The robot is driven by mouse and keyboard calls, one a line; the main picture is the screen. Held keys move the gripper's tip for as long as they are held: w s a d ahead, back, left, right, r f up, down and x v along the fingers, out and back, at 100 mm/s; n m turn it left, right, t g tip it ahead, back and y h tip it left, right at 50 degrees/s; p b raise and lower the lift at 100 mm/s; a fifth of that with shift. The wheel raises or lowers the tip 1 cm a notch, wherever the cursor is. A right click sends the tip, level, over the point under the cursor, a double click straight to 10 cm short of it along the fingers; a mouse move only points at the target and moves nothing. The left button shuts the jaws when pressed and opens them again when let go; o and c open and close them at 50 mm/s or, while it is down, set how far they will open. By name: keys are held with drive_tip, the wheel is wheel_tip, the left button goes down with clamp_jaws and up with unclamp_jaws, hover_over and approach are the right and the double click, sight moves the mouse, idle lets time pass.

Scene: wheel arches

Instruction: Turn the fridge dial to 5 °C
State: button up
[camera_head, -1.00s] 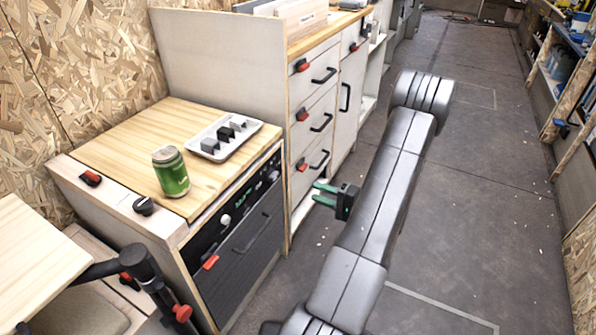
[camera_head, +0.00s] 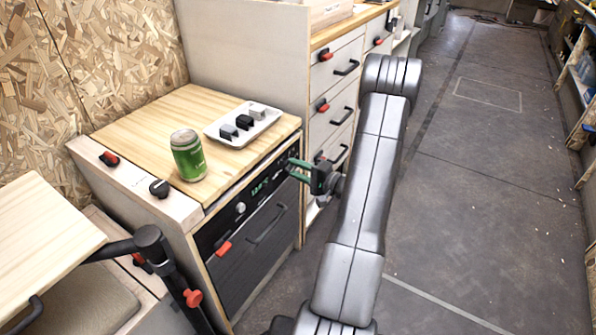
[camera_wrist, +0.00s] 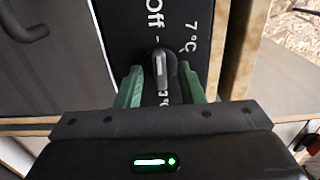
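The fridge dial (camera_wrist: 162,70) is a dark knob with a pale pointer line, on a black panel (camera_wrist: 124,25) in the wrist view. The pointer points up the picture, toward the "Off" lettering. "7 °C" is printed to the upper right, and another marking, partly hidden, lies below the knob. My gripper (camera_wrist: 160,82) is open, with one green finger on each side of the dial; I cannot tell whether either touches it. In the head view my gripper (camera_head: 292,170) is at the right end of the fridge front (camera_head: 240,262), and the dial cannot be made out there.
A green can (camera_head: 188,156) and a white tray (camera_head: 212,133) with small blocks stand on the wooden worktop (camera_head: 130,125). Drawers with dark handles (camera_head: 342,116) stand close behind my gripper. The floor (camera_head: 460,200) to the right is clear.

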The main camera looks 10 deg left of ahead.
clamp_jaws()
idle(0.4)
drive_tip(key=m, duration=0.5)
drive_tip(key=shift+m+p, duration=0.4)
drive_tip(key=m+p, duration=0.2)
drive_tip(key=m, duration=0.3)
drive_tip(key=m+p, duration=0.2)
drive_tip(key=m, duration=0.4)
drive_tip(key=shift+r+m+p, duration=0.1)
drive_tip(key=shift+m+p, duration=0.25)
drive_tip(key=shift+m, duration=0.05)
drive_tip(key=m+p, duration=0.2)
drive_tip(key=m, duration=0.4)
drive_tip(key=shift+p, duration=0.3)
